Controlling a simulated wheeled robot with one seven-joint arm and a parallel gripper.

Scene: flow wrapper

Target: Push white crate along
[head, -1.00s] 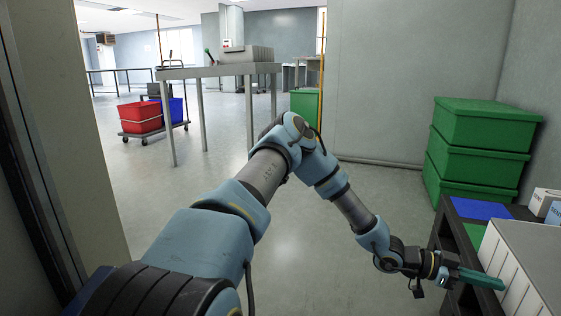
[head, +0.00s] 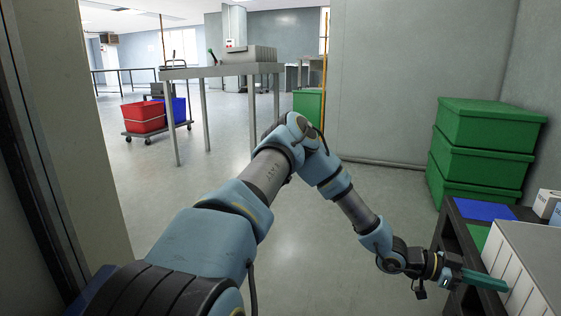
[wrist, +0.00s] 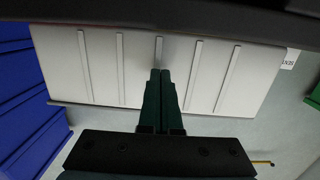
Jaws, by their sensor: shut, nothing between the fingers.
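The white crate (head: 530,262) is at the right edge of the head view, partly cut off, with a ribbed side facing my gripper. In the wrist view its ribbed white side (wrist: 205,75) fills the upper middle. My gripper (head: 500,283) is shut and empty, its dark green fingers pointing at that side. In the wrist view the fingertips (wrist: 160,75) overlap the side near its middle rib. They are at or very close to it; I cannot tell whether they touch.
The crate is by a dark rack (head: 450,235) with a blue panel (head: 484,210). Small white boxes (head: 546,203) are behind the crate. Stacked green crates (head: 483,150) stand near the wall. A metal table (head: 220,70) and a cart with a red bin (head: 143,117) are farther back. The middle floor is clear.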

